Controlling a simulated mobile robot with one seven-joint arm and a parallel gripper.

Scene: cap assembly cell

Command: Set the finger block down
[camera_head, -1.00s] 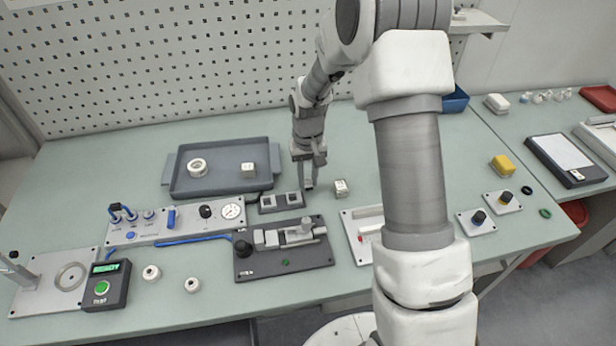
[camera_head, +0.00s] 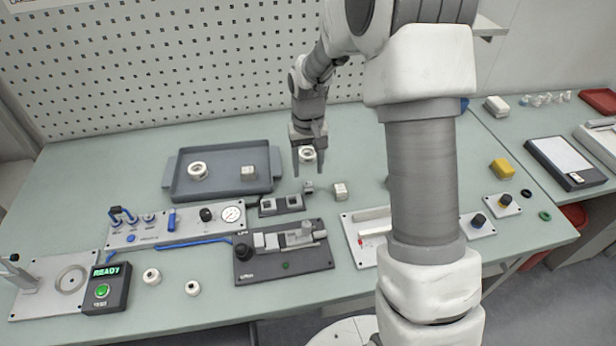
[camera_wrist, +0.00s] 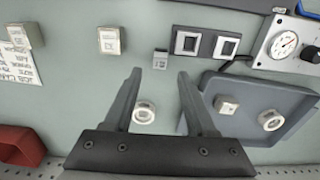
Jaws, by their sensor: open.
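A small grey block (camera_head: 308,187), which looks like the finger block, stands on the green table just right of the dark two-pocket holder (camera_head: 281,205). In the wrist view the block (camera_wrist: 160,59) is apart from the holder (camera_wrist: 206,45), beyond my fingertips. My gripper (camera_head: 309,173) is open and empty above and behind the block. It also shows open in the wrist view (camera_wrist: 158,75). A white ring (camera_wrist: 144,113) appears between the fingers but lies lower, on the table.
A grey tray (camera_head: 222,192) with a white ring and a pale block is at the left. A pale block (camera_head: 340,191) stands right of the grey block. A clamp fixture (camera_head: 284,266) and a gauge panel (camera_head: 178,229) lie in front. A red bin (camera_wrist: 18,152) shows in the wrist view.

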